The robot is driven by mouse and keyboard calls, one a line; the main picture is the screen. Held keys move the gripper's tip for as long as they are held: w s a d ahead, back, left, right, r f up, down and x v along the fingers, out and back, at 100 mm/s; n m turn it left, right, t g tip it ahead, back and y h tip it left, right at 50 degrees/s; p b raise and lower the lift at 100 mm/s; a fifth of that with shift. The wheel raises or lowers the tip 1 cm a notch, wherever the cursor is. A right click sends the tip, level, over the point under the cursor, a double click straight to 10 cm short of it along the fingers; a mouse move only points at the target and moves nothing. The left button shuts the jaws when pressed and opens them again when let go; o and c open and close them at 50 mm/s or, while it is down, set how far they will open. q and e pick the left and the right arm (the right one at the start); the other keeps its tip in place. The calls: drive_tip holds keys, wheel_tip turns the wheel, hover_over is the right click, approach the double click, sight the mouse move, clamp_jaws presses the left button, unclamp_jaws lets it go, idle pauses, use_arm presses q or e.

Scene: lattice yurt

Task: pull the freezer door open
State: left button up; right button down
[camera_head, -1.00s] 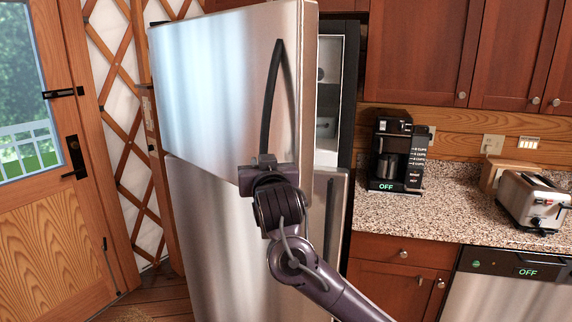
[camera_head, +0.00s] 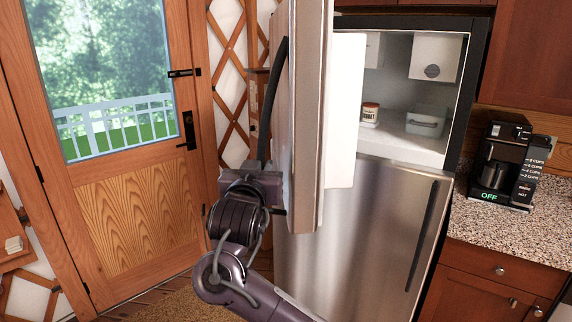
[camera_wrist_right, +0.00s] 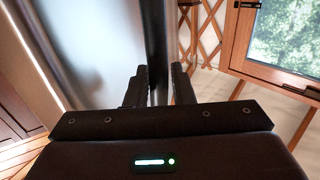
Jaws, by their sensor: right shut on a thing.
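The freezer door (camera_head: 310,110) is the upper door of a steel fridge and stands swung wide open, seen nearly edge-on. Its long dark handle (camera_head: 273,100) runs down the door's left side. My right gripper (camera_head: 262,172) is at the handle's lower end and is shut on it. In the right wrist view the handle (camera_wrist_right: 156,50) passes between the two dark fingers (camera_wrist_right: 160,85). The freezer compartment (camera_head: 405,140) shows its white inside, with a small jar (camera_head: 370,113) and a clear bin (camera_head: 425,122). My left gripper is not in view.
The lower fridge door (camera_head: 350,230) is shut, with its own dark handle (camera_head: 428,230). A wooden door with a window (camera_head: 130,210) stands at left, with some floor before it. A coffee maker (camera_head: 502,165) stands on the speckled counter (camera_head: 465,215) at right.

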drive_tip(key=shift+w+a, duration=0.1)
drive_tip(key=shift+a, duration=0.9)
drive_tip(key=c, duration=1.3)
unclamp_jaws()
drive_tip(key=s+a+p, duration=0.1)
drive_tip(key=s+p, duration=0.3)
drive_tip(key=s, duration=0.3)
drive_tip(key=shift+s, duration=0.3)
